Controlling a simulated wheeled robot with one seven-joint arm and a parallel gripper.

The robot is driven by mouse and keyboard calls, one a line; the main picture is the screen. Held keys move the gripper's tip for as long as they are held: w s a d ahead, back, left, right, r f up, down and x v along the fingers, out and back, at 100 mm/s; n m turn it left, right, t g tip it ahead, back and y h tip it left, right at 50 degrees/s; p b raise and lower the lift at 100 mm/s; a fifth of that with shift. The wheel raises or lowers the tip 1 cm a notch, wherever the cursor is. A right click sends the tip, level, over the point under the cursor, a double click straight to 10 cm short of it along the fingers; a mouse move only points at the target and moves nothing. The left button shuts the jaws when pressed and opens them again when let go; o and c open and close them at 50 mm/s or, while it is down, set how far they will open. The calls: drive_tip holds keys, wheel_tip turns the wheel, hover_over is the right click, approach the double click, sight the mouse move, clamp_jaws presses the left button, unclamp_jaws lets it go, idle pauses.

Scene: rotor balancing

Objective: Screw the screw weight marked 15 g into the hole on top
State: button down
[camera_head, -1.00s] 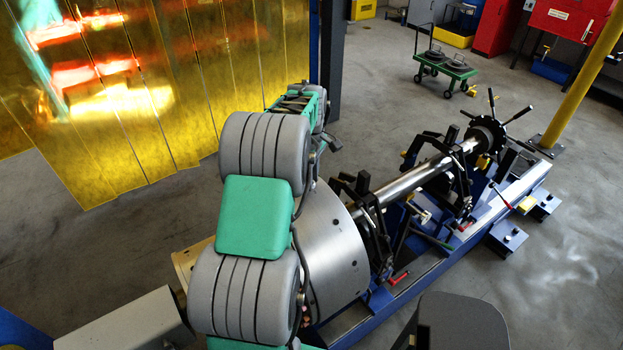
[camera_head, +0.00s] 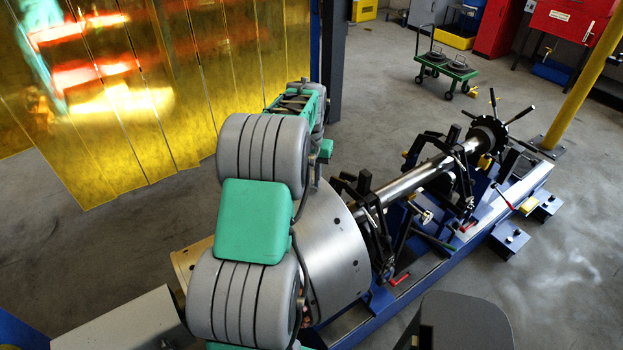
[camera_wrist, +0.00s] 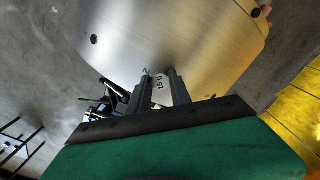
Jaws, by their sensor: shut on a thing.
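My gripper (camera_wrist: 160,76) is shut on a pale screw weight (camera_wrist: 159,92), whose label looks like "15 g" in the wrist view. The weight sits between the two dark fingers, close against the edge of the steel rotor (camera_wrist: 175,40). I cannot tell whether its thread is in a hole. A dark hole (camera_wrist: 94,39) shows on the rotor face, apart from the fingers. In the head view the rotor (camera_head: 335,240) is a large disc on a shaft (camera_head: 420,178). My arm hides its top, the gripper and the weight there.
The blue machine bed (camera_head: 470,245) runs to the upper right with black bearing stands (camera_head: 375,220). A yellow curtain (camera_head: 110,100) hangs at the left. A green cart (camera_head: 445,68) stands on the open floor behind.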

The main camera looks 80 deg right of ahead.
drive_tip(key=m, duration=0.3)
drive_tip(key=shift+a+f, duration=0.1)
drive_tip(key=shift+f, duration=0.1)
drive_tip(key=shift+f+m, duration=0.1)
drive_tip(key=shift+m, duration=1.1)
drive_tip(key=m+b, duration=0.1)
drive_tip(key=m, duration=0.7)
drive_tip(key=shift+w, duration=0.1)
drive_tip(key=m+b, duration=0.1)
drive_tip(key=m, duration=0.5)
drive_tip(key=shift+f, duration=0.1)
drive_tip(key=c, duration=1.1)
unclamp_jaws()
drive_tip(key=shift+d+r, duration=0.2)
drive_tip(key=shift+c, duration=0.8)
drive_tip(key=shift+r, duration=0.1)
